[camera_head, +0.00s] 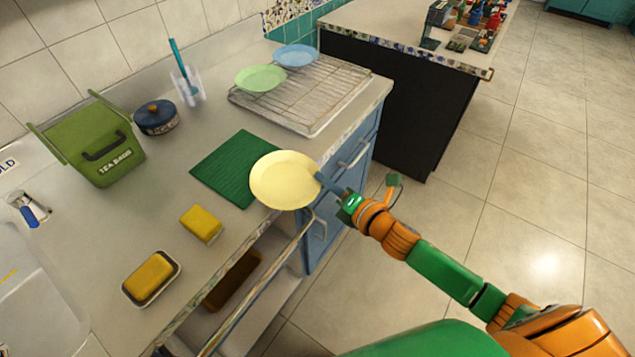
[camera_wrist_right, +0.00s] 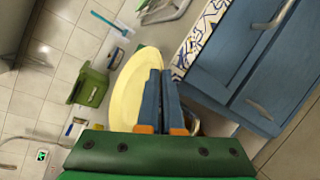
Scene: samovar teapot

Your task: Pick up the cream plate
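The cream plate (camera_head: 285,180) is round and pale yellow. In the head view it covers a corner of the green mat and the counter's front edge, and appears held above them. My right gripper (camera_head: 331,186) is at the plate's right rim, with its blue fingers closed on that rim. My left gripper is not in view.
The green mat (camera_head: 222,168) lies on the counter. A yellow sponge (camera_head: 201,223), a green tea-bag box (camera_head: 97,146) and a wire rack (camera_head: 305,95) with a green plate (camera_head: 260,78) and a blue plate (camera_head: 297,55) are nearby. An open drawer (camera_head: 262,292) juts out below.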

